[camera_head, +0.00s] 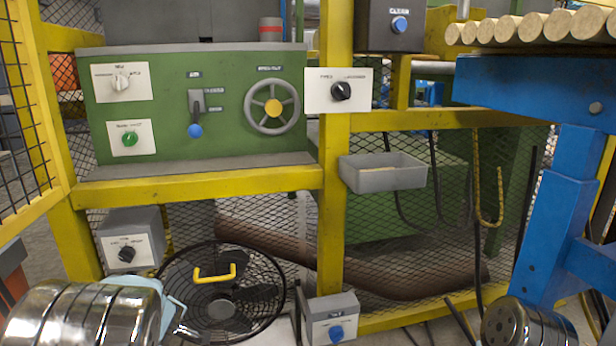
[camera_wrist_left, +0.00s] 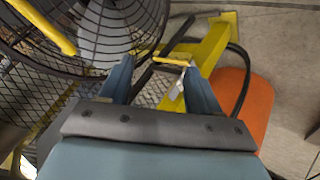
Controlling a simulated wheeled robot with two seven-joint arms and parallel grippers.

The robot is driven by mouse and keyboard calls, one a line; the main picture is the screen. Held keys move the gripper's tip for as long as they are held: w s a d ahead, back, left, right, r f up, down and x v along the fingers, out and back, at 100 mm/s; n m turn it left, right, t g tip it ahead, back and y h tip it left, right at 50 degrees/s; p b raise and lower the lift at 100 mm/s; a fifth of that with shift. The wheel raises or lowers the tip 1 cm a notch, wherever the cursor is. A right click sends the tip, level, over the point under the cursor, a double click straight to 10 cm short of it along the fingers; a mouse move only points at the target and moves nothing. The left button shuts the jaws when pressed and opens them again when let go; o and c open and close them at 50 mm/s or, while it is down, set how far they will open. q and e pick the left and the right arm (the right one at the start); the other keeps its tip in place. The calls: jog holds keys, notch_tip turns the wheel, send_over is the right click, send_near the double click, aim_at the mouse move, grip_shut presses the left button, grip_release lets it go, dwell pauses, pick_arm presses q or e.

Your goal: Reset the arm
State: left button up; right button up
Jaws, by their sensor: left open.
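My left arm enters at the lower left of the head view, and its pale blue gripper (camera_head: 174,308) is partly visible in front of the round black fan (camera_head: 222,292). In the left wrist view the two blue fingers of this gripper (camera_wrist_left: 160,75) stand apart with nothing held between them. The fan guard (camera_wrist_left: 112,30) with its yellow handle (camera_wrist_left: 40,24) lies beyond the fingers there. My right arm shows only as a chrome link at the lower right of the head view; its gripper is out of view.
A green control panel (camera_head: 180,90) with knobs, a lever and a handwheel stands behind a yellow frame (camera_head: 200,181). A grey tray (camera_head: 383,177) hangs at centre. A blue stand (camera_head: 500,85) bears logs on the right. A grey knob box (camera_head: 331,318) sits low, right of the fan.

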pick_arm(q)
jog(key=s+d+f+m+g+h, duration=0.1)
jog(key=s+d+f+m+g, duration=0.15)
jog(key=s+f, duration=0.5)
jog(key=s+d+f+m+g+h, duration=0.1)
jog(key=s+d+f+m, duration=0.25)
jog(key=f, duration=0.65)
jog(key=s+d+f+m+g+h, duration=0.1)
jog(key=s+d+f+m+g, duration=0.15)
jog(key=s+f, duration=0.5)
jog(key=s+d+f+m+g+h+p, duration=0.1)
jog(key=s+d+m+h, duration=0.15)
jog(key=d, duration=0.35)
jog(key=s+d+f+m+h, duration=0.1)
jog(key=s+d+h, duration=0.1)
jog(key=s+d, duration=0.3)
notch_tip(320, 180, up, 15)
jog(key=d+p, duration=0.1)
jog(key=p, duration=1.5)
jog(key=shift+w+r, duration=0.2)
